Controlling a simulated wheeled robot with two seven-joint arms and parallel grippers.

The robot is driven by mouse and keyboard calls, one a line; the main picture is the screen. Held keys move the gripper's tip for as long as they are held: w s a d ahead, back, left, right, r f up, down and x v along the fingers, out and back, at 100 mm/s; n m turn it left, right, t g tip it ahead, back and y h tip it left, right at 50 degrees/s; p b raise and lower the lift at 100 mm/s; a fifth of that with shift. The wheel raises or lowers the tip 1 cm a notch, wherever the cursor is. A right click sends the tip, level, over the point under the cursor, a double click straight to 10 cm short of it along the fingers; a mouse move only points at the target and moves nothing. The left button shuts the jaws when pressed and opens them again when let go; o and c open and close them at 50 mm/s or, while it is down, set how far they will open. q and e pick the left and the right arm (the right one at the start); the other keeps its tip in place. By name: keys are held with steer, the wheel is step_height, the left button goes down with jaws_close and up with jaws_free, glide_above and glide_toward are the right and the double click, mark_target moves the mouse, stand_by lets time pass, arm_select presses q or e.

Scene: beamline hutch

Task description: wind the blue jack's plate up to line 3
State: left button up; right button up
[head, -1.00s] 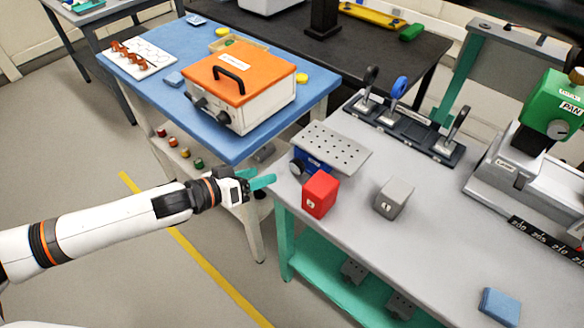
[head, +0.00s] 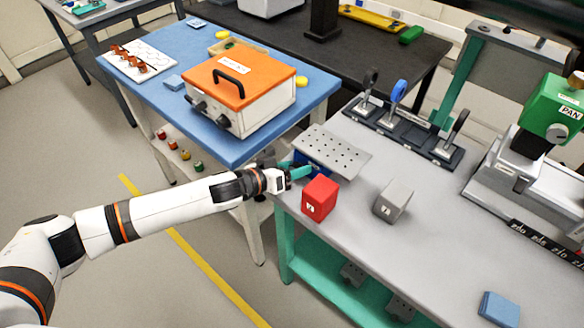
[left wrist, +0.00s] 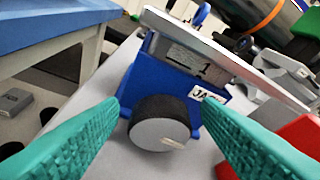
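The blue jack (head: 316,168) stands at the left end of the grey bench, with a perforated grey plate (head: 332,150) on top. In the left wrist view its blue body (left wrist: 150,82) carries a scale (left wrist: 203,72) where a numeral 1 seems to show; a pointer is not clear. Its dark round knob (left wrist: 160,124) with a grey face and a pale mark faces the camera. My left gripper (head: 301,171) is at the knob side of the jack. In the left wrist view its teal fingers (left wrist: 160,112) are open, one on each side of the knob, apparently not touching it. My right gripper is not in view.
A red block (head: 320,198) stands close beside the jack, near my left gripper. A grey block (head: 393,200) stands farther right. Behind is a dark rack (head: 410,130) with upright handles. A blue table (head: 240,153) with an orange-lidded box (head: 240,80) adjoins at the left.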

arm_select(q)
steer(key=c, duration=1)
steer(key=shift+o, duration=0.2)
steer(key=shift+s+d+r+m+y+p, duration=0.15)
steer(key=shift+m+y+p, duration=0.35)
steer(key=shift+p, duration=0.45)
steer(key=shift+m+t+p, duration=0.3)
steer(key=shift+m+p, duration=0.15)
steer(key=shift+m, duration=0.05)
steer(key=shift+d+m+t+y+p, duration=0.1)
steer(key=shift+m+t+y+p, duration=0.25)
steer(key=shift+m+y, duration=0.35)
steer(key=shift+s+m+t, duration=0.1)
steer(key=shift+m+t, duration=0.15)
steer(key=shift+m, duration=0.35)
steer(key=shift+y, duration=0.3)
steer(key=o, duration=1)
